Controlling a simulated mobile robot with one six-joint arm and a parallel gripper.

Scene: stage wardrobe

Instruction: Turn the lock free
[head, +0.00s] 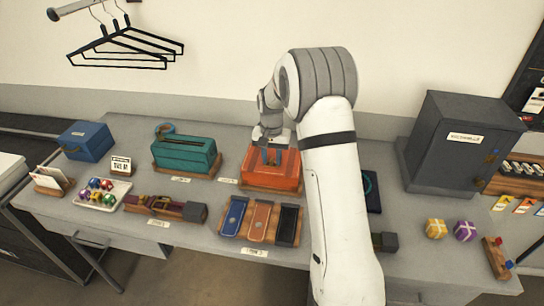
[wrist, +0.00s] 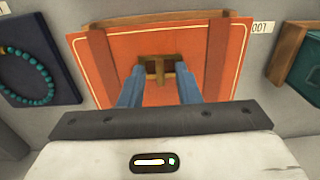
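An orange-red case (head: 285,170) with wooden pieces at its sides rests on the grey table, behind the flat coloured items. It fills the middle of the wrist view (wrist: 215,70), where a small brass lock (wrist: 154,67) shows on its face, in a dark recess. The lock looks like a small crosspiece. My gripper (wrist: 160,80) is open, with its two blue fingers spread to the left and right of the lock. I cannot tell whether the fingertips touch the case. In the head view, my gripper (head: 271,157) is over the case, and the lock is hidden.
A teal case (head: 185,153) stands left of the orange one. A navy board with turquoise beads (wrist: 35,70) lies close on the other side. A dark grey cabinet (head: 455,145) stands at the right. Blue, brown and black straps (head: 262,221) lie in front.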

